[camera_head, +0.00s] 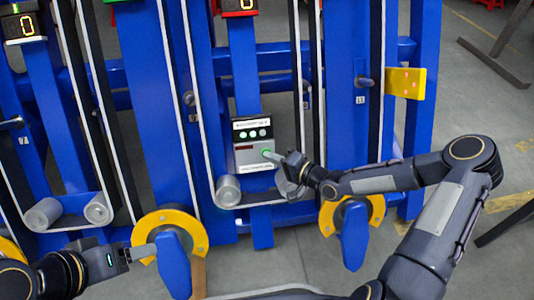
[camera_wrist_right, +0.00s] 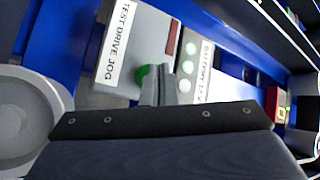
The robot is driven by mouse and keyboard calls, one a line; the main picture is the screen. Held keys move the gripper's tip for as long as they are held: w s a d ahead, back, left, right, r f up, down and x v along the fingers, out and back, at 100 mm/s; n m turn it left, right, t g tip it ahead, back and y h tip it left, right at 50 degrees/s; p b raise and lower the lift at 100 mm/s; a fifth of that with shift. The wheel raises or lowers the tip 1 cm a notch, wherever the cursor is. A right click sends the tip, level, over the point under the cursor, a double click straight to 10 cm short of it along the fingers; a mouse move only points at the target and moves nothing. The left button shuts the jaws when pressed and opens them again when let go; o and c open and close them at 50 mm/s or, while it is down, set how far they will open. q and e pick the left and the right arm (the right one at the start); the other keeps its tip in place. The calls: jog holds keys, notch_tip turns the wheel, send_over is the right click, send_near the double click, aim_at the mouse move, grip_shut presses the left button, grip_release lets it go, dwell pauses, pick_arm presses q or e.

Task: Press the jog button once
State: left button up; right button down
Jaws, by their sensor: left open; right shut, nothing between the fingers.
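The jog button is a green round button (camera_head: 267,153) on the grey control box (camera_head: 243,160) fixed to the blue frame. In the right wrist view the green button (camera_wrist_right: 142,76) shows partly behind my fingertips, beside the label "TEST DRIVE JOG" (camera_wrist_right: 118,42). My right gripper (camera_head: 276,156) is shut and empty, with its tips at the button. I cannot tell whether they touch it. In the right wrist view the closed fingers (camera_wrist_right: 160,82) overlap the button's right side. My left gripper (camera_head: 135,252) is open and empty at the lower left, away from the box.
A panel with several pale round lights (camera_head: 252,133) sits above the button. A grey roller (camera_head: 228,190) and belt stand just below left of the box. Yellow-rimmed blue parts (camera_head: 349,215) are at the lower frame. Open floor (camera_head: 450,110) lies at the right.

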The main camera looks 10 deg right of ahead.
jog(key=s+r+p, duration=0.2)
jog(key=s+r, duration=0.1)
jog(key=s, duration=0.2)
jog(key=shift+p, duration=0.35)
jog(key=shift+s, duration=0.1)
dwell(0.3)
